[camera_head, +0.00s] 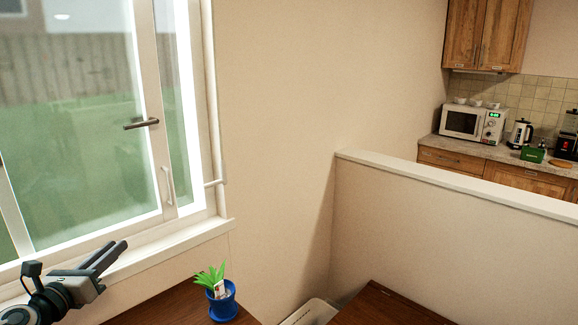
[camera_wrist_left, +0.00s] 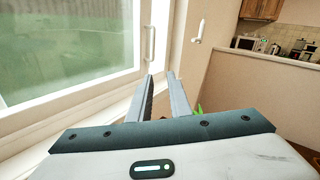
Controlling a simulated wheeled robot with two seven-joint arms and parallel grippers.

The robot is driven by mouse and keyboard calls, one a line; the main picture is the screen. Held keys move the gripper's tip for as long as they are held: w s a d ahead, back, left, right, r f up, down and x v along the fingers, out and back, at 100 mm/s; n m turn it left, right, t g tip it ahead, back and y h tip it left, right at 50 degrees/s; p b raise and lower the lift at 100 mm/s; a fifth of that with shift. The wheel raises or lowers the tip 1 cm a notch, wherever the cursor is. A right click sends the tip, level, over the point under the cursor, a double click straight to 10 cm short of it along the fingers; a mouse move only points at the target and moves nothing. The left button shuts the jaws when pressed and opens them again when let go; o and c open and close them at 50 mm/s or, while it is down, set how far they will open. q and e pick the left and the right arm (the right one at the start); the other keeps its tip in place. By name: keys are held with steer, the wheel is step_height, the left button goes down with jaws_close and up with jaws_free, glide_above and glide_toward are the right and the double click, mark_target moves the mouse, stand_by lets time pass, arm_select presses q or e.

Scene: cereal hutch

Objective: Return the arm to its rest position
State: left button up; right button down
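My left gripper (camera_head: 117,247) is at the lower left of the head view, in front of the window sill. Its two fingers point up and to the right. In the left wrist view the fingers (camera_wrist_left: 160,76) stand apart with a gap between them, and nothing is held. My right arm and gripper are not in view.
A blue pot with a green plant (camera_head: 222,302) stands on a brown wooden surface (camera_head: 165,306), right of my left gripper. The window (camera_head: 90,130) and its sill (camera_head: 170,248) are close behind the gripper. A low white partition (camera_head: 450,235) stands at right, with a kitchen counter beyond.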

arm_select(q)
steer(key=s+d+f+n+g+y, duration=0.1)
steer(key=s+d+f+n+g, duration=0.1)
steer(key=s+d+f+n, duration=0.35)
steer(key=s+d+f+n+g+y, duration=0.1)
steer(key=s+d+f+n, duration=0.15)
steer(key=f+n, duration=0.6)
steer(key=s+d+f+n+g+y, duration=0.15)
steer(key=s+d+f+n, duration=0.3)
steer(key=f, duration=0.45)
steer(key=s+d+f+n+g+h, duration=0.1)
steer(key=s+d+f+n+g, duration=0.3)
steer(key=s, duration=0.5)
steer(key=s+d+f+n+g, duration=0.3)
steer(key=s+f+n, duration=0.25)
steer(key=s, duration=0.25)
steer(key=s+d+f+n+g+h, duration=0.1)
steer(key=s+d+f+n+g, duration=0.3)
steer(key=s, duration=0.5)
step_height(320, 180, down, 28)
steer(key=s, duration=0.2)
steer(key=s+a+f, duration=0.2)
steer(key=s+f, duration=0.7)
steer(key=s+a+f+g, duration=0.1)
steer(key=s+a+f, duration=0.1)
steer(key=s+f, duration=0.6)
steer(key=shift+s+f, duration=0.35)
steer(key=shift+f, duration=0.05)
